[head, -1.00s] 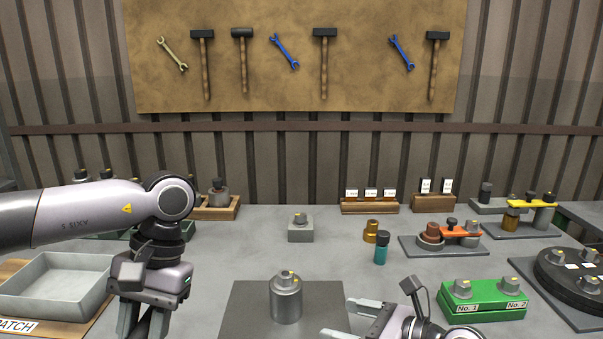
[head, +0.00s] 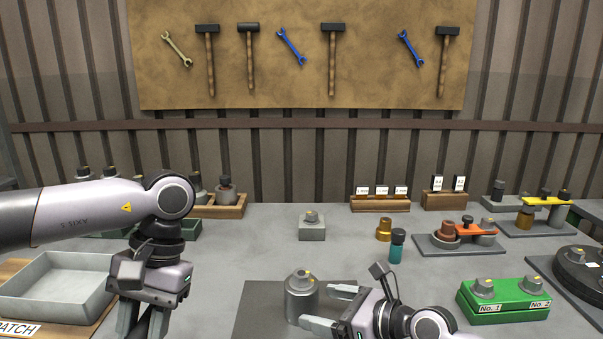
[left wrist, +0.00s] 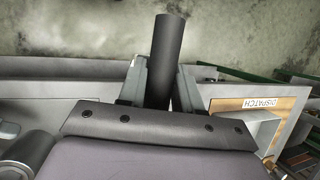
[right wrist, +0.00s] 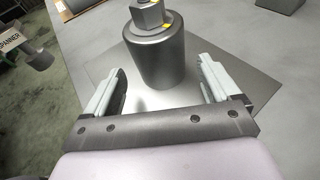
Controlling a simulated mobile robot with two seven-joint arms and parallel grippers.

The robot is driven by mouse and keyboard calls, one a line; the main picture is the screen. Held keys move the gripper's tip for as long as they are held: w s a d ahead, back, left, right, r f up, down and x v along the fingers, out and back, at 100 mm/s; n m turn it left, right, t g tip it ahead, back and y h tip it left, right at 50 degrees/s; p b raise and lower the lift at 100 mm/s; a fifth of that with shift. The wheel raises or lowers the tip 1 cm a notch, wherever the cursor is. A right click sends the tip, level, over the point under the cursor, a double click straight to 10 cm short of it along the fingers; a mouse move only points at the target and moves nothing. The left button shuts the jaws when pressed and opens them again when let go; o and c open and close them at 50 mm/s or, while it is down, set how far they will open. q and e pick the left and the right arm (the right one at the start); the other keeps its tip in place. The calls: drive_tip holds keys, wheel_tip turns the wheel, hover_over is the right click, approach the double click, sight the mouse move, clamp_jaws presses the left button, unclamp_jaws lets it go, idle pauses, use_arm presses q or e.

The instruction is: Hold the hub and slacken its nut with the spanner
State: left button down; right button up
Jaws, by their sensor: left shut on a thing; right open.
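The hub (head: 301,303) is a grey metal cylinder standing upright on a dark flat plate (head: 262,312). Its hex nut (head: 301,280) with a yellow mark sits on top. My right gripper (head: 322,306) is open at the hub's right side, low down. In the right wrist view the hub (right wrist: 152,60) stands ahead, between the lines of the open fingers, with gaps on both sides. My left gripper (head: 142,322) hangs at the left.
A grey tray (head: 55,285) lies at the left by the dispatch board. A small grey block with a nut (head: 312,228) stands behind the hub. A teal-bodied bottle (head: 396,250) and a green block (head: 503,300) are at the right. The bench behind the hub is mostly clear.

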sight(316, 305)
use_arm(q)
drive_tip(key=shift+f+b, duration=0.85)
drive_tip(key=shift+f, duration=0.2)
use_arm(e)
drive_tip(key=shift+x, duration=2.45)
drive_tip(key=shift+c, duration=0.2)
drive_tip(key=c, duration=1.2)
